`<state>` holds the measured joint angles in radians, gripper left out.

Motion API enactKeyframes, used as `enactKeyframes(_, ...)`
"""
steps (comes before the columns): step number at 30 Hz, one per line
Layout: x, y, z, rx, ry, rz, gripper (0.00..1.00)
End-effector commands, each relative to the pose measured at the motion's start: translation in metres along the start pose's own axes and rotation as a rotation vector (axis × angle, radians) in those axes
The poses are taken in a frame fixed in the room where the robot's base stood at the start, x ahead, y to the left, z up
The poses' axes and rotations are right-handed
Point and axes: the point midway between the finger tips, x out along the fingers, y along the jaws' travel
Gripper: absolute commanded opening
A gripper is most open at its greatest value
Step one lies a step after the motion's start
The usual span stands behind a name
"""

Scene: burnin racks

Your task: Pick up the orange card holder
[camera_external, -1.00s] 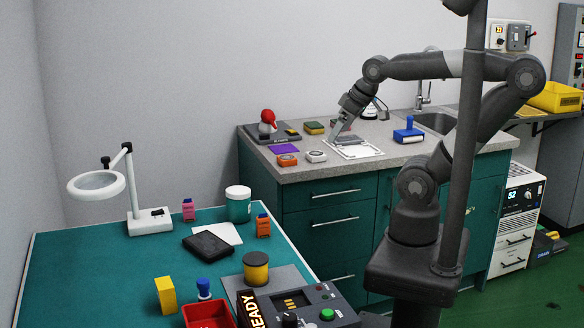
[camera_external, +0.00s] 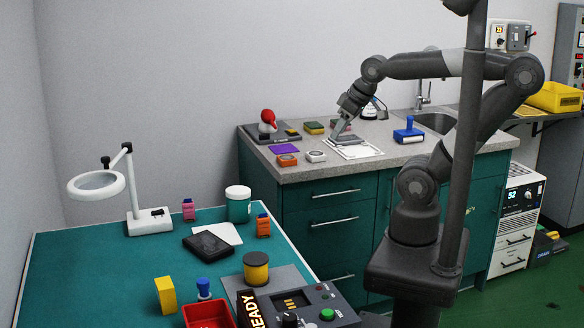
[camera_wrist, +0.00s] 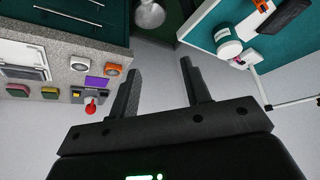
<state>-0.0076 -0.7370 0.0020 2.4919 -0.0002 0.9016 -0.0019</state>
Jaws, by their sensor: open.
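The orange card holder (camera_external: 263,226) stands upright on the green table, with a dark blue part at its top. In the wrist view an orange piece (camera_wrist: 263,5), which looks like the same holder, is cut off by the upper right edge. My gripper (camera_external: 337,141) is over the grey counter, above a white framed sheet (camera_external: 358,150), well apart from the holder. In the wrist view my gripper (camera_wrist: 160,65) has its two fingers spread, with nothing between them.
A white-and-green jar (camera_external: 238,204), a pink holder (camera_external: 189,211) and a black tablet (camera_external: 208,244) are near the orange holder. A magnifier lamp (camera_external: 135,190) stands to the left. The table's left half is mostly clear.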

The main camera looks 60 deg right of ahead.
Motion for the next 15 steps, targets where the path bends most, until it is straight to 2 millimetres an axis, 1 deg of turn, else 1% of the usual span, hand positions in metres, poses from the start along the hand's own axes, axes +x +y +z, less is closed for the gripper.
enactKeyframes(5, 0.011, -0.02, -0.022, -0.084, -0.062, -0.022, 0.44)
enactKeyframes(11, 0.036, -0.063, -0.053, -0.231, -0.161, -0.058, 0.44)
enactKeyframes(15, 0.057, -0.099, -0.07, -0.336, -0.227, -0.084, 0.44)
